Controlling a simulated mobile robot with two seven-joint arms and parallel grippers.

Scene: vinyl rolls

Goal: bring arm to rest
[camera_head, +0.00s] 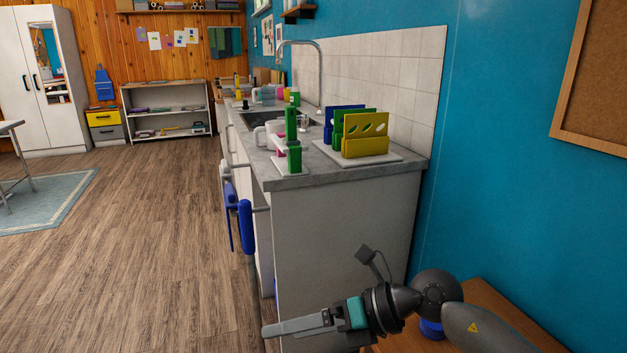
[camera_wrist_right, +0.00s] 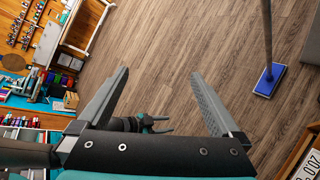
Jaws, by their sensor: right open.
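My right arm comes in from the lower right in the head view. Its gripper (camera_head: 290,328) points left, low in front of the near end of the counter. In the right wrist view, the two fingers of my right gripper (camera_wrist_right: 160,75) stand wide apart with nothing between their tips. A small dark jaw-like part (camera_wrist_right: 145,124) shows behind the gripper's base there; I cannot tell what it belongs to. My left gripper does not show in the head view.
The grey counter (camera_head: 285,182) holds green, blue and yellow holders. A wooden surface (camera_head: 490,300) lies under my right arm, by the blue wall. A blue-headed mop (camera_wrist_right: 268,80) and a bench with coloured items (camera_wrist_right: 40,105) show in the wrist view. Floor at left is open.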

